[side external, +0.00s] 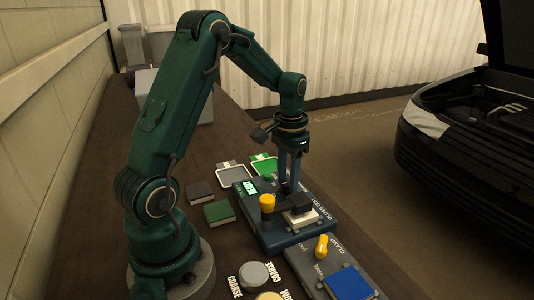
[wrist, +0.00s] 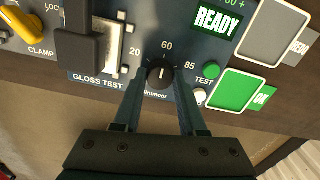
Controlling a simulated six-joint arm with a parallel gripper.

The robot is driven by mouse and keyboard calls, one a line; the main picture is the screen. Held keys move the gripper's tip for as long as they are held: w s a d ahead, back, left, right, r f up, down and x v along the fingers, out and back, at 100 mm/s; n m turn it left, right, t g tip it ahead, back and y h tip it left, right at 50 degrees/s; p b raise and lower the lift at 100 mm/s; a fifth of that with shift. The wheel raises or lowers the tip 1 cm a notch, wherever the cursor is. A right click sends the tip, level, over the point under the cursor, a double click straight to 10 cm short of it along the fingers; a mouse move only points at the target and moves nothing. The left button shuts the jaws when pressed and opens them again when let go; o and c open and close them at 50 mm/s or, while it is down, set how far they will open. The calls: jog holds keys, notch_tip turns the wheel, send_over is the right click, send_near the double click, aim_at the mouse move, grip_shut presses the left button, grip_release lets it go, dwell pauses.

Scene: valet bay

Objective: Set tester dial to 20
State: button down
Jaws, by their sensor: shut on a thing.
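The gloss tester (side external: 262,232) is a dark blue box on the bench; part of its panel shows in the wrist view (wrist: 98,77). Its black dial (wrist: 160,73) carries a white pointer line and sits below marks 20, 60 and 85. The pointer looks to be straight up, toward 60; the 20 mark is to its left. My gripper (wrist: 160,84) is shut on the dial, one finger on each side. In the side view my gripper (side external: 289,184) reaches down to the tester, and the dial is hidden there. The tester's green screen (wrist: 216,20) reads READY.
A green TEST button (wrist: 211,69) and a white button (wrist: 199,96) are right of the dial. A black handle (wrist: 82,45) stands to its left. A yellow clamp knob (side external: 322,246) stands nearby.

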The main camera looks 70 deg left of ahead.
aim_at(288, 182)
jog(key=n, duration=1.1)
jog(key=shift+n, duration=0.3)
dwell(0.3)
jog(key=shift+c, duration=2.3)
grip_release()
jog(key=shift+r, duration=0.15)
jog(key=shift+r, duration=2.45)
